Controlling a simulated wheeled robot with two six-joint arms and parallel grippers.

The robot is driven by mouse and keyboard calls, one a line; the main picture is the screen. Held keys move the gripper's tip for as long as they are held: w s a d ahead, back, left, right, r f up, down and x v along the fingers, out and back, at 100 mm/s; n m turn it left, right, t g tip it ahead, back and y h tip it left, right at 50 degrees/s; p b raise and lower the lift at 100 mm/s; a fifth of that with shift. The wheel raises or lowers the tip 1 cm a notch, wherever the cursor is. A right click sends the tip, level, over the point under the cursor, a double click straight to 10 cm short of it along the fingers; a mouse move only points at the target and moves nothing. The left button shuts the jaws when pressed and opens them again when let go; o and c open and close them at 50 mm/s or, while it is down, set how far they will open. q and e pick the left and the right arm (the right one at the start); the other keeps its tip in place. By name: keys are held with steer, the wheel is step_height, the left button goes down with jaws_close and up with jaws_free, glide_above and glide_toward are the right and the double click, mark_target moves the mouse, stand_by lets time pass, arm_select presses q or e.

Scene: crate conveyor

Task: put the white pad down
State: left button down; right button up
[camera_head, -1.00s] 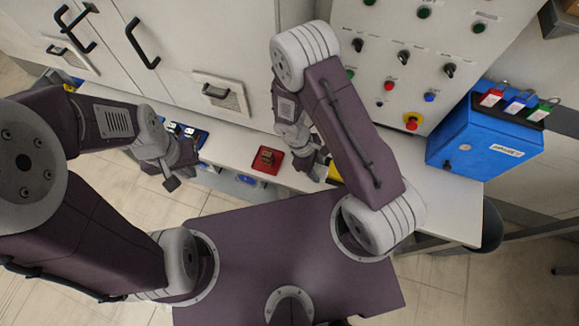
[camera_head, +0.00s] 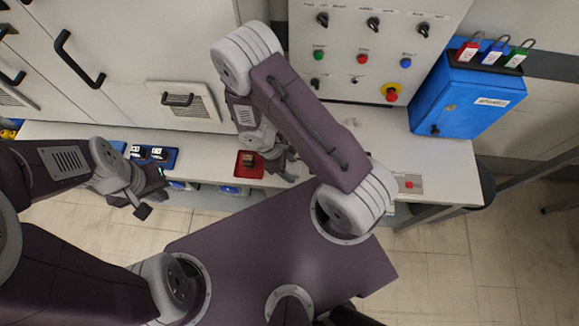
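I cannot make out a white pad in the head view. My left gripper (camera_head: 143,208) hangs at the left, in front of the bench edge and over the floor. Its fingers are small, and I cannot tell how far apart they are. My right gripper (camera_head: 288,170) is low over the bench (camera_head: 455,165), just right of a red tray (camera_head: 242,171) with a small brown object (camera_head: 249,160) in it. My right forearm covers part of the bench, and the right fingers are too small and dark to read.
A blue box (camera_head: 455,100) with red, blue and green padlocks stands at the right of the bench. A control panel (camera_head: 340,55) with knobs and buttons rises behind. A dark blue tray (camera_head: 154,157) lies left of the red tray. A small plate with a red button (camera_head: 408,184) is at right.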

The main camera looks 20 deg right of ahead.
steer(key=shift+o, duration=0.3)
steer(key=shift+w+a, duration=0.1)
steer(key=shift+r, duration=0.1)
steer(key=p+v, duration=0.3)
steer(key=v, duration=0.9)
step_height(320, 180, up, 11)
steer(key=m+t+y, duration=0.4)
steer(key=m, duration=0.8)
glide_above(292, 167)
